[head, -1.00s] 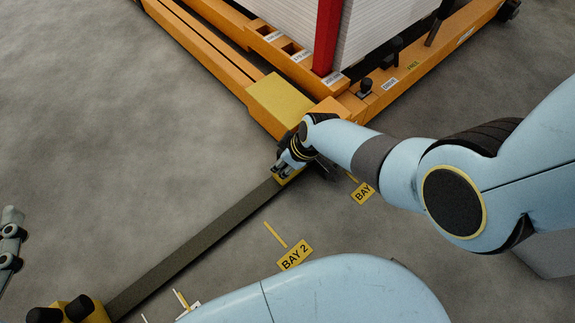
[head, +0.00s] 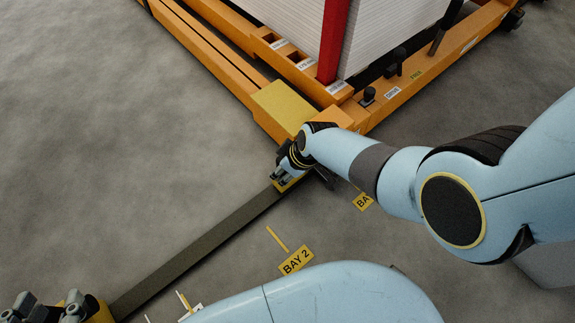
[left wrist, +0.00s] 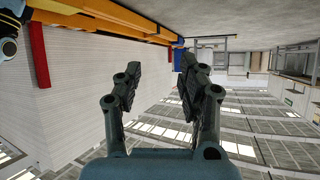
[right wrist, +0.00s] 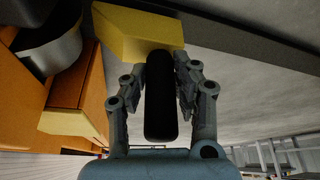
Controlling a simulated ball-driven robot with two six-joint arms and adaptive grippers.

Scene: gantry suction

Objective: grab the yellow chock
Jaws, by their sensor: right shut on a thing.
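The yellow chock (head: 283,187) sits at the upper end of a dark floor strip, beside the orange frame. In the right wrist view its yellow body (right wrist: 135,33) is at the top, with a black upright handle (right wrist: 159,100) below it. My right gripper (head: 281,176) has its fingers on either side of that handle and is shut on it; its fingers also show in the right wrist view (right wrist: 163,98). My left gripper (head: 46,306) is at the lower left of the head view. In the left wrist view (left wrist: 158,85) its fingers are apart with nothing between them.
The dark strip (head: 200,243) runs to another yellow piece (head: 99,311) at the lower left, partly hidden by my left gripper. The orange frame (head: 215,62) carries a white load (head: 390,40) and a red post (head: 333,40). Open floor lies left of the strip.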

